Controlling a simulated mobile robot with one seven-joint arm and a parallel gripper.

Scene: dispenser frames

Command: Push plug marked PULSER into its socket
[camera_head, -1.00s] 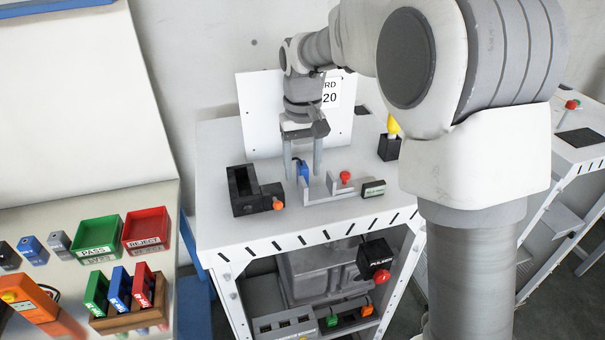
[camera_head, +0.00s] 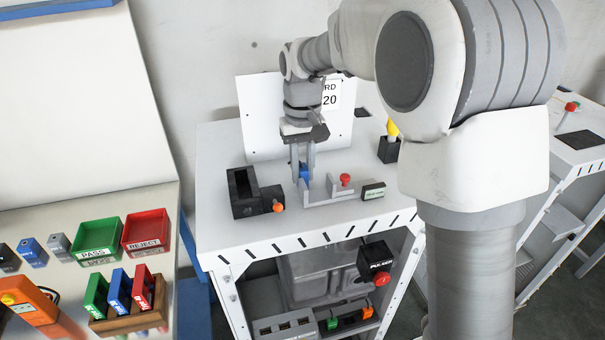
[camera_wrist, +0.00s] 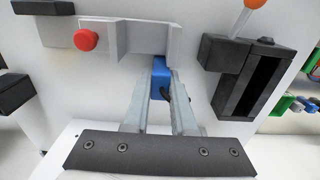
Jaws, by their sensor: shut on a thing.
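My gripper (camera_head: 305,180) points down over the white table top, with its two fingers shut on a small blue block (camera_head: 304,172). The wrist view also shows the blue block (camera_wrist: 160,72) between the fingertips, with a dark cable or loop at its lower side. I cannot read any mark on it. A black box marked PULSER (camera_head: 373,258) with a red knob (camera_head: 382,279) sits below the front edge of the table. I cannot make out a socket for certain; the blue block's underside is hidden.
A grey bracket (camera_head: 330,194) and red button (camera_head: 345,180) stand just right of my gripper. A black slotted holder (camera_head: 243,190) with an orange knob (camera_head: 278,207) stands to the left. A grey box with several openings (camera_head: 285,327) is on the lower shelf.

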